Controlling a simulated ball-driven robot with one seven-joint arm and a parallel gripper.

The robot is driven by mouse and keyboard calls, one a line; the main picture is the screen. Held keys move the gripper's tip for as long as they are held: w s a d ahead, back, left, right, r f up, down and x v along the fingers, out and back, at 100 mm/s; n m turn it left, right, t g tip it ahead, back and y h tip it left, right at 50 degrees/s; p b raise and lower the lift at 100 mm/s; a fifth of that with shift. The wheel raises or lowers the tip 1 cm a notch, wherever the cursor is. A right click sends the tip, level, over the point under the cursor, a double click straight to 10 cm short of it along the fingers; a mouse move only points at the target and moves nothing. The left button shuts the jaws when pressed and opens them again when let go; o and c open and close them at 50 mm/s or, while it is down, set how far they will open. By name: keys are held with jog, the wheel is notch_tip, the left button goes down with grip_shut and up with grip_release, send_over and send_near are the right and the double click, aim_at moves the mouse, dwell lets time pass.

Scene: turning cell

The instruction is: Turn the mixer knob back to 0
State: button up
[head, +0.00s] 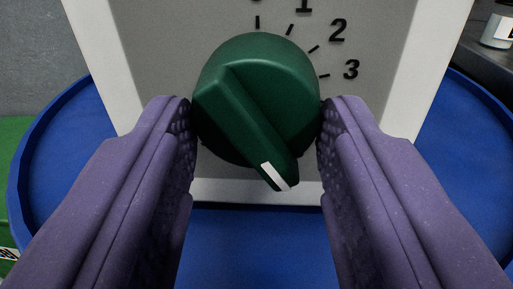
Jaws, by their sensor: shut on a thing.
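The green mixer knob (258,97) is in the middle of the head view, on a grey panel with a white frame (160,55). Its raised grip bar slants from upper left to lower right. The white pointer mark on the bar's end points down and slightly right, well past the 3. Tick marks and the numbers 1, 2 and 3 (351,70) show above and right of the knob. The number at the top is cut off by the picture's edge. My gripper (256,118) has its purple fingers shut on the knob, one on its left side and one on its right.
The panel stands on or just behind a round blue surface with a raised rim (38,150). A white object (497,31) sits on a dark surface at the upper right. A green area (12,140) shows at the left edge.

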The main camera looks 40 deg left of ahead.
jog(key=n, duration=0.3)
jog(key=shift+r+n+p, duration=0.1)
jog(key=shift+n+p, duration=0.2)
jog(key=shift+p, duration=0.05)
jog(key=n, duration=0.4)
jog(key=shift+h, duration=0.3)
jog(key=n+b, duration=0.1)
jog(key=n, duration=0.2)
jog(key=shift+w+n, duration=0.1)
jog(key=shift+n, duration=0.3)
jog(key=n+b, duration=0.2)
jog(key=n, duration=0.1)
jog(key=shift+h, duration=0.3)
jog(key=n+b, duration=0.2)
jog(key=n, duration=0.1)
jog(key=shift+r+n, duration=0.1)
jog(key=shift+n, duration=0.3)
jog(key=n, duration=0.3)
jog(key=shift+r+t+h+b, duration=0.1)
jog(key=shift+t+h+b, duration=0.2)
jog(key=shift+b, duration=0.05)
jog(key=n, duration=0.6)
jog(key=shift+s+a+n, duration=0.1)
jog(key=shift+s+n, duration=0.1)
jog(key=shift+n, duration=0.2)
jog(key=shift+t, duration=0.3)
